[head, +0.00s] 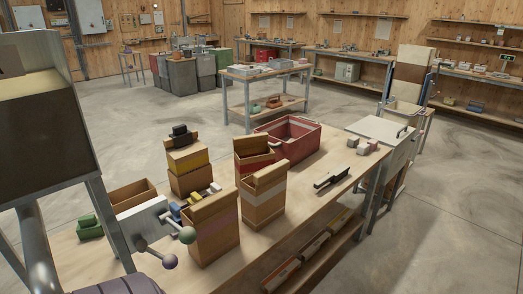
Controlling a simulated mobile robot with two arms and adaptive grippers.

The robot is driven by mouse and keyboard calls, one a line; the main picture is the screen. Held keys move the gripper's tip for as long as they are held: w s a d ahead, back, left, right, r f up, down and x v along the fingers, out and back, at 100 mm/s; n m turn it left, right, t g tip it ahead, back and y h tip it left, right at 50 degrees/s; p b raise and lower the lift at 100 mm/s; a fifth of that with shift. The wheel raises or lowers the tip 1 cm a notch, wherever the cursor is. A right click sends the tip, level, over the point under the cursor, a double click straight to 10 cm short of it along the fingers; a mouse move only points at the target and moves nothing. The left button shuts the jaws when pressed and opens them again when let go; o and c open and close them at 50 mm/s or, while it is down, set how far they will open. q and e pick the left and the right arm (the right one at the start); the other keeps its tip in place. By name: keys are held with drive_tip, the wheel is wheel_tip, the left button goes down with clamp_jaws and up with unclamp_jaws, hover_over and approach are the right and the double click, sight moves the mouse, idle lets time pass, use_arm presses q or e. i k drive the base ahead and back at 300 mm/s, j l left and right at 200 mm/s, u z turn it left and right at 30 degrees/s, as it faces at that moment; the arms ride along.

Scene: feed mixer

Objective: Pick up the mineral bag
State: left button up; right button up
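Several tan paper bags stand on the long wooden workbench (300,205). Another bag is dark red and tan (252,150), one has a white band (265,197), and the nearest has a faint pinkish band (214,228). I cannot read any label, so I cannot tell which is the mineral bag. The nearer bags partly hide those behind. Neither of my grippers is in view.
A red crate (291,137) stands behind the bags. A metal-framed machine (45,120) with a knobbed handle (187,235) stands at left. The bench's front right is clear.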

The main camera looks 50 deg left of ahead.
sight(253, 153)
drive_tip(key=i+u, duration=0.15)
drive_tip(key=i, duration=1.4)
drive_tip(key=i+u, duration=0.35)
drive_tip(key=i+l+u, duration=0.35)
drive_tip(key=i+j, duration=0.1)
drive_tip(key=i, duration=0.05)
